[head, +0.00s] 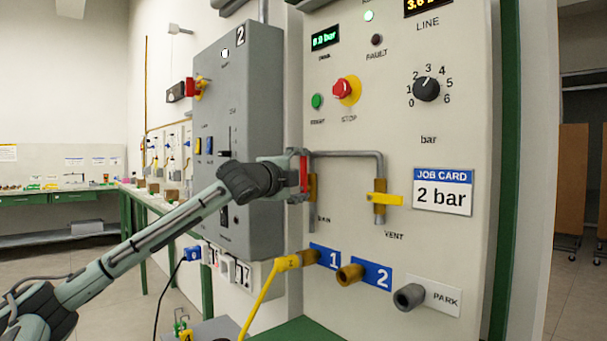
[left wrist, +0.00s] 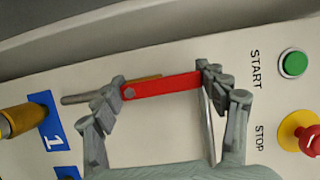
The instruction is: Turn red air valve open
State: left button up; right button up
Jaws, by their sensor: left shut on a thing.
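The red air valve handle (head: 304,174) is on the cream panel, upright and roughly in line with the vertical pipe below it. In the left wrist view the red handle (left wrist: 165,88) spans between the fingers, with a bit of brass behind it. My left gripper (head: 299,176) is at the valve. In the left wrist view my left gripper (left wrist: 160,86) is shut on the red handle, one fingertip at each end. The fingers partly hide the handle's ends and the pipe. My right gripper is not in view.
Right of the red valve, a yellow vent handle (head: 385,199) lies across its pipe. Below are a yellow plug and hose (head: 287,263) at port 1, port 2 (head: 349,274) and a park socket (head: 408,297). The stop button (head: 343,89) is above. A grey box (head: 240,130) stands left.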

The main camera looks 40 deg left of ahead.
pick_arm(q)
jog(key=o, duration=1.7)
jog(key=shift+v, duration=0.8)
jog(key=v, duration=1)
jog(key=shift+s+r, duration=0.1)
jog(key=shift+s, duration=0.15)
